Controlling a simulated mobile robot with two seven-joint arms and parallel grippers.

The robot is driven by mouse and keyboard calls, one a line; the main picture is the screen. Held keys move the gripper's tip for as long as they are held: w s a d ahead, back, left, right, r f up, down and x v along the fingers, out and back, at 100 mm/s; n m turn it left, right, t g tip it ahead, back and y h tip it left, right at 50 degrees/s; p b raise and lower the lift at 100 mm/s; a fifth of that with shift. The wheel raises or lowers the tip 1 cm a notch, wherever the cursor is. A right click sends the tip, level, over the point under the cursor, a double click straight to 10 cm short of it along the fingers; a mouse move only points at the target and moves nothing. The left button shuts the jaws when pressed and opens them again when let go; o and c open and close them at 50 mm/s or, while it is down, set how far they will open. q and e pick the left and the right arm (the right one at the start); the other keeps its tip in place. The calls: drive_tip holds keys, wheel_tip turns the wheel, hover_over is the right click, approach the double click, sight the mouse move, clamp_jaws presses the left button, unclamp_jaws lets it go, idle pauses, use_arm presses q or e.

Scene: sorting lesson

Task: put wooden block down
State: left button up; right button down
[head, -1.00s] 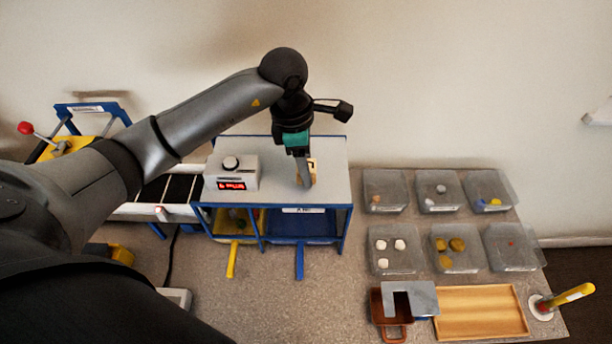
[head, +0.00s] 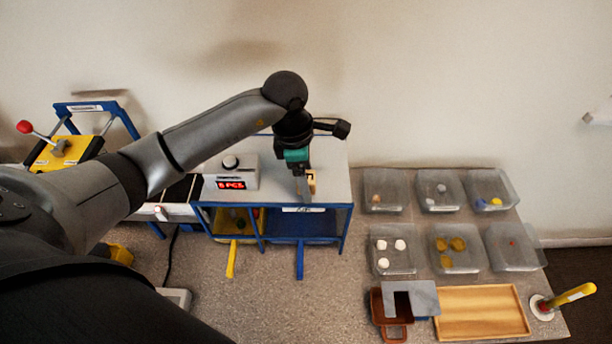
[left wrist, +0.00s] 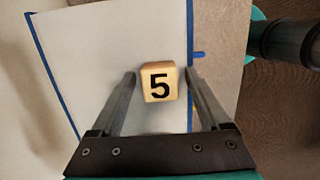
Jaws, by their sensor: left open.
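The wooden block (left wrist: 159,82) is a small pale cube with a black 5 on its upper face. It sits between the fingertips of my left gripper (left wrist: 160,73), with a narrow gap visible on each side. In the head view the block (head: 311,181) shows partly behind the finger, over the white top of the blue-framed stand (head: 335,180), near its front edge. My left gripper (head: 306,196) points down there and is open. The block looks at rest on the top, but its underside is hidden. My right gripper is not in view.
A counter box with a red display (head: 237,173) stands left of the gripper on the same top. Several clear bins (head: 398,262) with small pieces stand at the right, behind a wooden tray (head: 480,312) and a brown container (head: 392,328).

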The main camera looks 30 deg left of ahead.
use_arm(q)
drive_tip(key=shift+r, duration=0.25)
wheel_tip(320, 180, up, 12)
drive_tip(key=a, duration=0.1)
drive_tip(key=shift+s+a+f, duration=0.15)
drive_tip(key=shift+s+a, duration=0.15)
drive_tip(key=shift+s, duration=0.1)
idle(0.3)
